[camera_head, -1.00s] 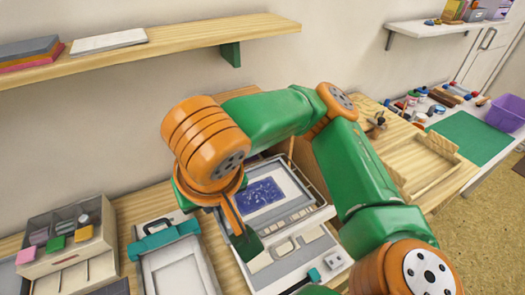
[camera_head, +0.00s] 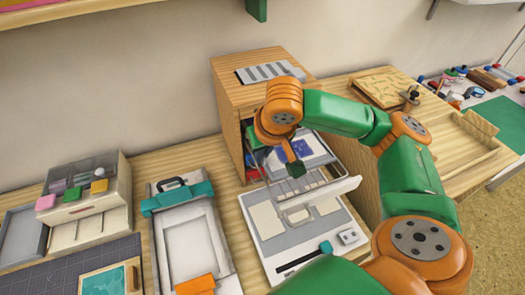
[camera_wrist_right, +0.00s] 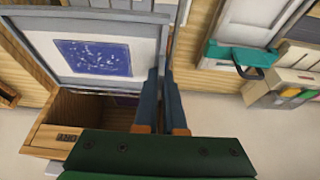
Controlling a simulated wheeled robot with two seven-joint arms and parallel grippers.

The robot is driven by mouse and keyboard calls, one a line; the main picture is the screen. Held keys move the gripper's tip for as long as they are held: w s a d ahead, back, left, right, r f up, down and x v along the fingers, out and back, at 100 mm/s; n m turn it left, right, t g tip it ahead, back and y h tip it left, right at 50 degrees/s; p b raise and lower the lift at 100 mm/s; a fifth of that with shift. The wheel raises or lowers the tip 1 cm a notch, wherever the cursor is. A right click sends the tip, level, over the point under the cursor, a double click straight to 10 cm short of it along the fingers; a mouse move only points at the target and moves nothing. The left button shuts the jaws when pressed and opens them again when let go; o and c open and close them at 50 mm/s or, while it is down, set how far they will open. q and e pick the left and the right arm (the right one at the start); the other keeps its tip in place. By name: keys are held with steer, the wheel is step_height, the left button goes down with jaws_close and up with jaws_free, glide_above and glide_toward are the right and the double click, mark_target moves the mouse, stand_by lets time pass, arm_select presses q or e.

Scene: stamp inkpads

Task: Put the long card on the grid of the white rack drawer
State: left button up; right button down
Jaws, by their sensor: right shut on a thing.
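The print is plain in the right wrist view (camera_wrist_right: 95,57). In the right wrist view my right fingers (camera_wrist_right: 164,102) are close together beside the drawer's edge. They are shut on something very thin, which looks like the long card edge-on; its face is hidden. The drawer's grid is not clear. My left gripper is not in view.
The wooden cabinet (camera_head: 238,105) stands behind the drawer. A white board with cream cards (camera_head: 266,219) lies below it. A frame with a teal clamp (camera_head: 177,199) and a stamp box (camera_head: 88,208) stand to the left. A wooden tray (camera_head: 460,150) is to the right.

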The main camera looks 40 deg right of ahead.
steer(key=c, duration=1)
jaws_free()
steer(key=p+v, duration=0.3)
steer(key=v, duration=0.9)
steer(key=shift+p, duration=0.4)
